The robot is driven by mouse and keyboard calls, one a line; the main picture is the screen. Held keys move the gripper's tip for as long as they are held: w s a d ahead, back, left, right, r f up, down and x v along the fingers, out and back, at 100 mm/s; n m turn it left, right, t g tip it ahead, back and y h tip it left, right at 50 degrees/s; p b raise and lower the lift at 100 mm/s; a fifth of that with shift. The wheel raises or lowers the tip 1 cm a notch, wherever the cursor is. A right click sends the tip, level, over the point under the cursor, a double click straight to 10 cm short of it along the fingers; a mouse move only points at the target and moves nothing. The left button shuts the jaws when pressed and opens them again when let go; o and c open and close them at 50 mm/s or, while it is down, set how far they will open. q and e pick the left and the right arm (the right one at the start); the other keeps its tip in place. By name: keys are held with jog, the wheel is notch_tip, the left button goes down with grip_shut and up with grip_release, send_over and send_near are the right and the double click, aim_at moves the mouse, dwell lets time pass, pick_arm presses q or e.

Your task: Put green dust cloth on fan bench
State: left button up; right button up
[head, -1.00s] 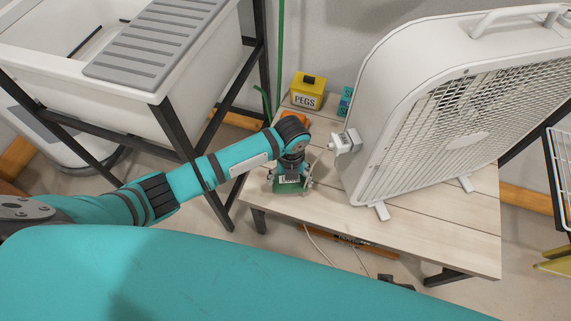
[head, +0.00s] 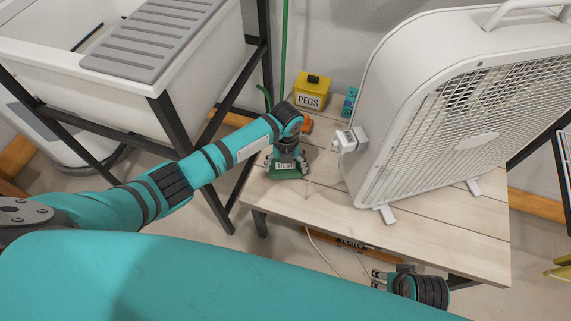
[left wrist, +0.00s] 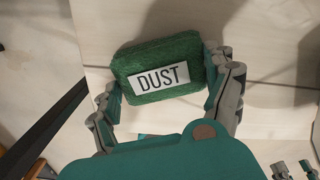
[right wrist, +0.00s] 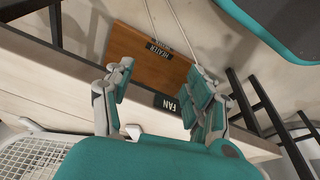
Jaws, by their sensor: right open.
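The green dust cloth (left wrist: 182,50), a padded block with a white DUST label, is between the fingers of my left gripper (left wrist: 162,92). The fingers touch it on both sides. In the head view the cloth (head: 288,174) is over the left part of the pale wooden fan bench (head: 330,215); I cannot tell whether it touches the top. The bench's FAN label (right wrist: 166,103) shows in the right wrist view. My right gripper (head: 378,281) is open and empty at the bench's front edge; it also shows in the right wrist view (right wrist: 158,85).
A white box fan (head: 400,110) stands on the bench, with a white plug (head: 350,139) beside it. A yellow PEGS box (head: 312,92) is at the back. A white sink (head: 110,90) on a black frame is left. The bench's front strip is clear.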

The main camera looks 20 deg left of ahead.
aim_at(286, 166)
pick_arm(q)
jog(key=shift+o, duration=1.1)
jog(key=shift+r, duration=0.1)
jog(key=shift+r, duration=0.35)
notch_tip(286, 166, up, 11)
jog(key=p, duration=0.3)
pick_arm(e)
jog(key=s+f, duration=0.3)
jog(key=f, duration=0.8)
jog(key=shift+s+d+g, duration=0.2)
jog(key=shift+s+g, duration=0.1)
jog(key=shift+g, duration=0.1)
